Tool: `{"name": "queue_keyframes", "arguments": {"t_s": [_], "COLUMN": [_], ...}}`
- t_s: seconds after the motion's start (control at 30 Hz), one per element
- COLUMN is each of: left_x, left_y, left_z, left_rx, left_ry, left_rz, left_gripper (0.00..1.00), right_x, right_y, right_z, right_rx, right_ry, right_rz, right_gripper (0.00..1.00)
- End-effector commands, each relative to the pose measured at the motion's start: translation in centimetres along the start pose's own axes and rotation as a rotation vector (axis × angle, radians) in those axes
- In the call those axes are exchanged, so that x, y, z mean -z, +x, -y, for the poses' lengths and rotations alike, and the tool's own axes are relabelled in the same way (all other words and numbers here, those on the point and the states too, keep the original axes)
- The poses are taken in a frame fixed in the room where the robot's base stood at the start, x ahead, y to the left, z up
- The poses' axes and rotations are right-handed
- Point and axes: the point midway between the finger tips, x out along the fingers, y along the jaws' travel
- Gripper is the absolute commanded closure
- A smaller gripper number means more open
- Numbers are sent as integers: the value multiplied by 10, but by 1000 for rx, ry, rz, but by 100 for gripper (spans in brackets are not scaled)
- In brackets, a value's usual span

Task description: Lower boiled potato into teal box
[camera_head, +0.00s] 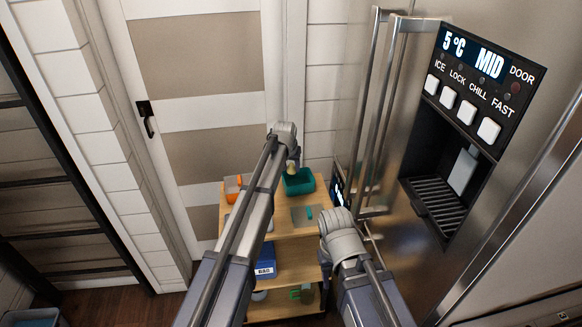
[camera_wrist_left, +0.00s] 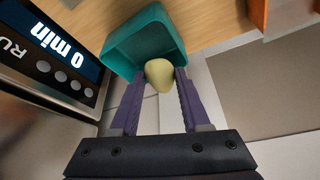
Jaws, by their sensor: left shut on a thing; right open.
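The boiled potato (camera_wrist_left: 159,74) is pale yellow and is held between the fingertips of my left gripper (camera_head: 292,166). In the left wrist view the fingers (camera_wrist_left: 157,84) are shut on it, and it overlaps the near rim of the teal box (camera_wrist_left: 135,50). The teal box (camera_head: 303,184) stands on the wooden shelf unit's top, right by the left gripper in the head view. How far the potato is above the box floor I cannot tell. My right gripper (camera_head: 337,228) is open at the right of the unit, its fingers mostly hidden by its wrist.
The wooden shelf unit (camera_head: 290,255) also holds an orange container (camera_head: 232,186) at its top left and a grey tray (camera_head: 300,217) with a teal piece. A blue box (camera_head: 265,262) sits on a lower shelf. The steel fridge (camera_head: 440,60) closes off the right side.

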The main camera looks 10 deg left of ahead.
Motion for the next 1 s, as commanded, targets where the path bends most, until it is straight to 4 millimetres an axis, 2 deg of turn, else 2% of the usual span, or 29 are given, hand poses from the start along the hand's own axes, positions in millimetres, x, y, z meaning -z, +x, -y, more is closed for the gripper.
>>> {"name": "queue_keyframes", "arguments": {"t_s": [0.6, 1.0], "left_x": [-12, -13], "left_y": [30, 30], "left_z": [0, 0], "left_rx": [0, 0], "left_ry": [0, 0], "left_rz": [0, 0], "left_gripper": [100, 100], "right_x": [2, 2], "right_y": [32, 33], "right_z": [3, 3], "right_rx": [0, 0], "right_ry": [0, 0], "right_rz": [0, 0], "right_gripper": [50, 50]}}
